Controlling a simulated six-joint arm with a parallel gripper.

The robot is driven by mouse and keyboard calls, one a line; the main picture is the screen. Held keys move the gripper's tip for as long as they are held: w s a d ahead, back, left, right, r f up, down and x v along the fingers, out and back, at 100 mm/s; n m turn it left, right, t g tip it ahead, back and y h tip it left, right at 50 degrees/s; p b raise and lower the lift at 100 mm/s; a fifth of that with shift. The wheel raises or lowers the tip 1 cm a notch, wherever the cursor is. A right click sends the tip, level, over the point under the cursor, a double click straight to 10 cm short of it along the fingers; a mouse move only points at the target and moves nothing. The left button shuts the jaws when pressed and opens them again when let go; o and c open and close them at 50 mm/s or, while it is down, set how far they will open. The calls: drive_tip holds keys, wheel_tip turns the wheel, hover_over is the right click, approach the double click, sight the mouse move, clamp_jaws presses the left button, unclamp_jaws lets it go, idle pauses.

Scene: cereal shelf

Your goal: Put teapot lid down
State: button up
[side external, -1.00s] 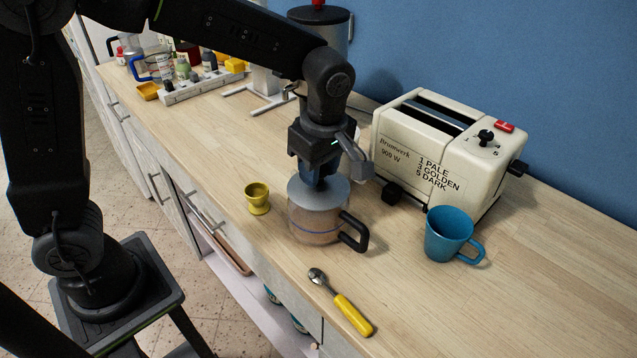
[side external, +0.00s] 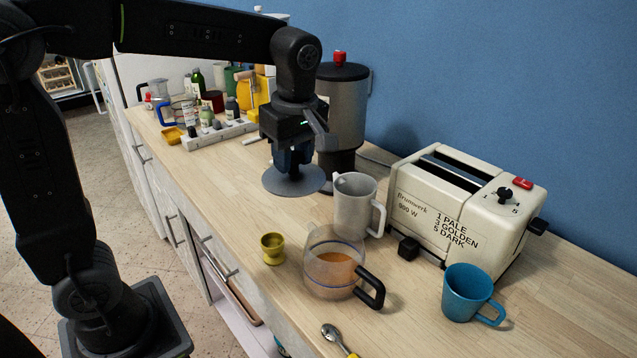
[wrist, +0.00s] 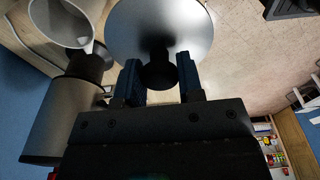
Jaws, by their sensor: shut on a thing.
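My gripper (side external: 293,164) is shut on the knob of the grey, round teapot lid (side external: 280,182) and holds it above the counter. In the wrist view the lid (wrist: 160,28) is a pale disc with its dark knob between my blue fingers (wrist: 160,78). The glass teapot (side external: 325,272) stands open on the counter with brown liquid in it and a black handle to the right. The lid is apart from the teapot, up and to the left of it in the side view.
A white pitcher (side external: 357,208) stands right behind the teapot. A yellow egg cup (side external: 272,248), a blue mug (side external: 467,293), a toaster (side external: 455,210) and a spoon (side external: 333,334) are nearby. A tall metal urn (side external: 340,115) stands behind the lid. Bare counter (side external: 225,190) lies left of the lid.

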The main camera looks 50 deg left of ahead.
drive_tip(key=shift+s+a+r, duration=0.15)
drive_tip(key=shift+a+r, duration=0.2)
drive_tip(key=shift+a, duration=0.2)
drive_tip(key=shift+s+a+r, duration=0.1)
drive_tip(key=shift+a+r, duration=0.25)
drive_tip(key=shift+a, duration=0.2)
drive_tip(key=w+d+f+m, duration=0.1)
drive_tip(key=d+f+m, duration=0.3)
drive_tip(key=d, duration=0.7)
drive_tip(key=w+d+f+m+t+h, duration=0.1)
drive_tip(key=d+f+m, duration=0.2)
drive_tip(key=d+m, duration=0.55)
drive_tip(key=w+d+f+m, duration=0.1)
drive_tip(key=d+f+m, duration=0.25)
drive_tip(key=d, duration=0.85)
drive_tip(key=shift+s+d+f, duration=0.1)
drive_tip(key=shift+d+f, duration=0.05)
drive_tip(key=shift+f, duration=1.45)
drive_tip(key=shift+w+d+f, duration=0.1)
drive_tip(key=shift+d+f, duration=0.05)
drive_tip(key=shift+f, duration=1.4)
drive_tip(key=shift+s+d+f, duration=0.1)
drive_tip(key=shift+d+f, duration=0.05)
drive_tip(key=shift+f, duration=1.45)
drive_tip(key=shift+f, duration=0.1)
drive_tip(key=o, duration=0.9)
